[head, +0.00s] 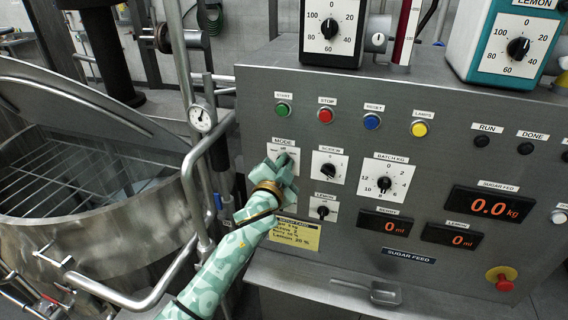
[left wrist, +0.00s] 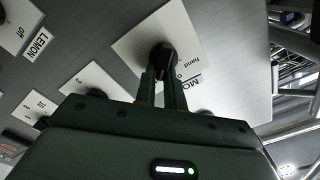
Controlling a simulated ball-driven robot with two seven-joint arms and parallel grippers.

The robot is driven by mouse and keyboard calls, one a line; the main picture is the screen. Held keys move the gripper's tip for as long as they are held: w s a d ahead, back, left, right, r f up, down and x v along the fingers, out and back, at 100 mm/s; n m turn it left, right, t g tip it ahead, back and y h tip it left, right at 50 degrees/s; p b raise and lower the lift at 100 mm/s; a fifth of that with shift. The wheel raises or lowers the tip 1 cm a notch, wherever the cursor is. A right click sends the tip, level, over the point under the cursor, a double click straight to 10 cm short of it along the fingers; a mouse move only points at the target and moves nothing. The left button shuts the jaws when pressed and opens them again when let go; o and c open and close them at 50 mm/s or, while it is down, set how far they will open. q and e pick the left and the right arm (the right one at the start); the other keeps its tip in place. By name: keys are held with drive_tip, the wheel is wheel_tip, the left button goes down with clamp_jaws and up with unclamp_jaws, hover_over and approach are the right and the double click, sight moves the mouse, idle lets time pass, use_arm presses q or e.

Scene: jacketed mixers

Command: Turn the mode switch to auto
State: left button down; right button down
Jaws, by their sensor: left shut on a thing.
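The mode switch is a black knob on a white square plate (head: 290,151) under the MODE label on the grey control panel. My left gripper (head: 281,164) is at this plate and hides most of the knob in the head view. In the left wrist view the black knob (left wrist: 162,55) sits between the tips of my left gripper (left wrist: 163,72), which is shut on it. The word "hand" shows beside the knob there. The pointer's direction and the "auto" mark cannot be made out. My right gripper is not in view.
To the right are the screw dial (head: 328,169), the lemon dial (head: 322,211) and the batch dial (head: 383,184). Coloured buttons, such as the red stop button (head: 325,115), run above. A red emergency button (head: 502,278) is at lower right. A steel mixer vessel (head: 100,240) stands left.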

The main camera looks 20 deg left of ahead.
use_arm(q)
drive_tip(key=c, duration=1.5)
unclamp_jaws()
drive_tip(key=shift+s, duration=0.1)
drive_tip(key=s, duration=0.5)
drive_tip(key=s+b, duration=0.1)
drive_tip(key=s, duration=1)
drive_tip(key=shift+s+a+b, duration=0.1)
drive_tip(key=shift+a+b, duration=0.15)
drive_tip(key=shift+b, duration=0.15)
